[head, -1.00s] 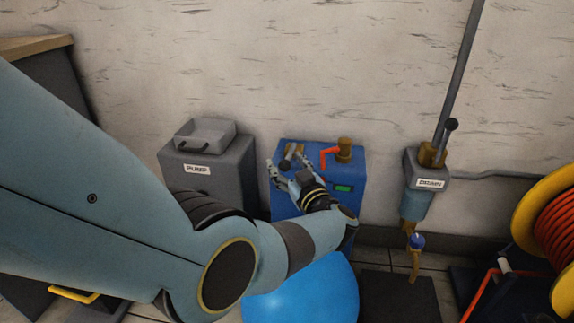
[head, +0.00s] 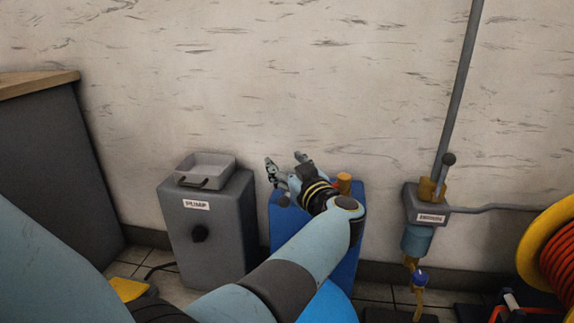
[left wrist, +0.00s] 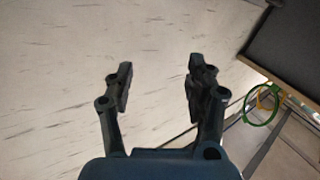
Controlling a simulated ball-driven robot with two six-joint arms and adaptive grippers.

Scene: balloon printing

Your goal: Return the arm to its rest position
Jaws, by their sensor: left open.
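My left gripper (head: 287,165) is open and empty in the head view. It is above the blue box (head: 345,262), with its fingers pointing up and left toward the wall. In the left wrist view its two fingers (left wrist: 160,88) stand apart with nothing between them, in front of the pale wall. My left arm hides much of the blue box and most of the blue balloon (head: 328,303). My right gripper does not show.
A grey labelled box (head: 220,245) with a tray (head: 205,168) on top stands left of the blue box. A grey wall fixture with a lever (head: 428,205) and a yellow reel (head: 545,235) are at right. A dark cabinet with wooden top (head: 38,84) is at left.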

